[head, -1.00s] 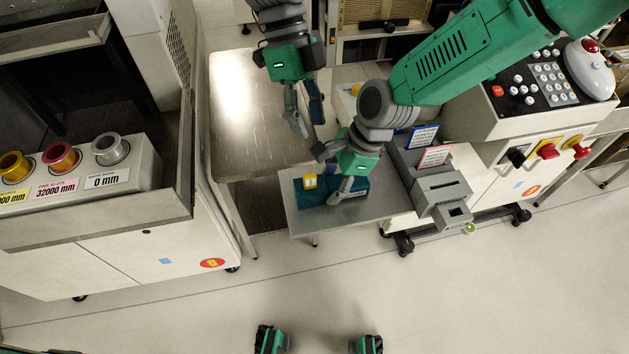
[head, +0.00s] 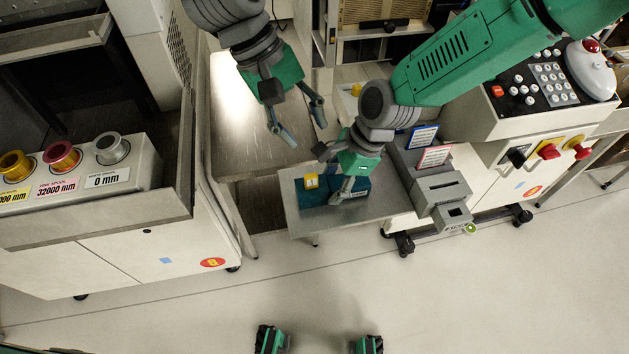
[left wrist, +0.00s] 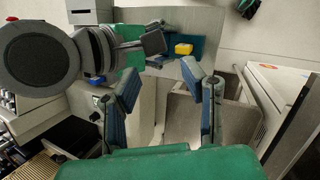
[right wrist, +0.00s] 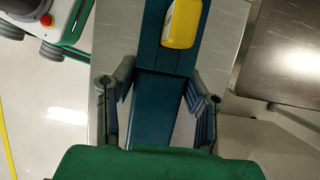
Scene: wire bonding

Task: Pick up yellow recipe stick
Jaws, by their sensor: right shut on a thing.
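The yellow recipe stick (head: 311,181) is a small yellow block at the left part of a dark blue holder (head: 355,189) on a metal shelf. It also shows in the left wrist view (left wrist: 183,49) and right wrist view (right wrist: 181,24). My right gripper (head: 346,194) is shut on the blue holder; in the right wrist view its fingers (right wrist: 160,88) sit on either side of the blue body, below the yellow block. My left gripper (head: 306,128) is open and empty, above and behind the yellow stick; its fingers (left wrist: 160,75) are spread in the left wrist view.
The metal shelf (head: 300,222) has a bare front edge. A grey slotted box (head: 440,190) stands to its right. A bare steel table (head: 240,140) lies to the left. Another yellow item (head: 356,89) sits farther back. A cabinet with spools (head: 110,148) is at far left.

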